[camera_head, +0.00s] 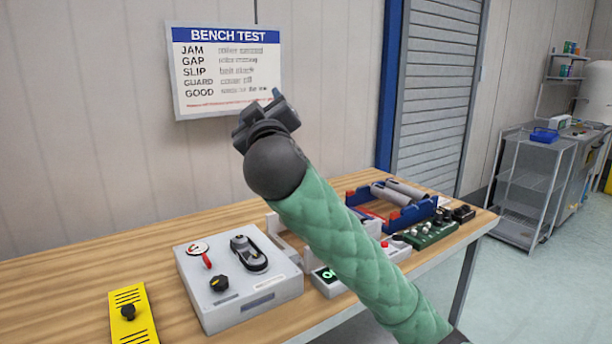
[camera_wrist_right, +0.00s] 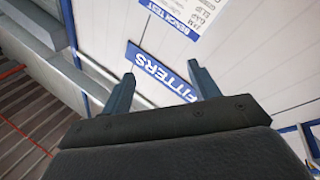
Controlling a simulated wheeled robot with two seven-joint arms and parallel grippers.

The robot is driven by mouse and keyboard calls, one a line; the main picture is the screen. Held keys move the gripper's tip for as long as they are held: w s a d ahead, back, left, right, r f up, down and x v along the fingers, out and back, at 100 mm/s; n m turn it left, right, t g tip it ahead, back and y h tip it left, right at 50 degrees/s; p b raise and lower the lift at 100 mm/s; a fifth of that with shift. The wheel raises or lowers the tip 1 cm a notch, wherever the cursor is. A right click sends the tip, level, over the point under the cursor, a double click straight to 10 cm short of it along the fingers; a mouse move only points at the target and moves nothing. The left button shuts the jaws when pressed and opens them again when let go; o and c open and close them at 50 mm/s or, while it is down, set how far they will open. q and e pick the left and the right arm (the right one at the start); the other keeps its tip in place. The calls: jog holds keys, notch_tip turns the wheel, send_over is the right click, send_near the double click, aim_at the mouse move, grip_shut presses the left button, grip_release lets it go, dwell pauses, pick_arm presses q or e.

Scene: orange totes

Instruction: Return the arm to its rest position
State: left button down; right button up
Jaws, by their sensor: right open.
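My right arm, in a green padded sleeve, comes in from the lower right in the head view and reaches up over the bench. Its gripper (camera_head: 274,102) is raised in front of the wall, close to the lower right corner of the sign in the picture. In the right wrist view the two blue-grey fingers of the right gripper (camera_wrist_right: 162,92) stand wide apart with nothing between them. The gripper is well above the bench and holds nothing. My left gripper is not in view.
A wooden bench (camera_head: 60,276) carries a grey test box (camera_head: 240,308), a yellow plate (camera_head: 124,328), a blue rack with grey rollers (camera_head: 402,216) and a green control block (camera_head: 430,236). A BENCH TEST sign (camera_head: 226,70) hangs behind. A metal cart (camera_head: 524,205) stands at right.

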jog(key=s+d+f+m+g+h+p, duration=0.15)
jog(key=s+d+f+g, duration=0.35)
jog(key=f, duration=0.9)
jog(key=s+d+f+m+g+p, duration=0.15)
jog(key=d+f, duration=0.55)
jog(key=f, duration=0.7)
jog(key=s+d+f+m+g+h, duration=0.1)
jog(key=s+d+f+m+g, duration=0.35)
jog(key=f, duration=0.95)
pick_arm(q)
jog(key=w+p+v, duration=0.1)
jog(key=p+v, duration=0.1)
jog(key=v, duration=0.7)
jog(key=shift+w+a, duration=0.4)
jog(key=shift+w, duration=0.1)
pick_arm(e)
jog(key=s+d+f+g, duration=0.3)
jog(key=s+f, duration=0.9)
jog(key=s, duration=0.2)
jog(key=s+d+f+g, duration=0.2)
jog(key=s+f+g, duration=0.2)
jog(key=s+f, duration=0.9)
jog(key=shift+s+d+f+g, duration=0.2)
jog(key=shift+s+d+g, duration=0.15)
jog(key=shift+s, duration=0.8)
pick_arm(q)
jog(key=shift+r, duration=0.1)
pick_arm(e)
jog(key=shift+d+h, duration=0.1)
jog(key=shift+h, duration=0.15)
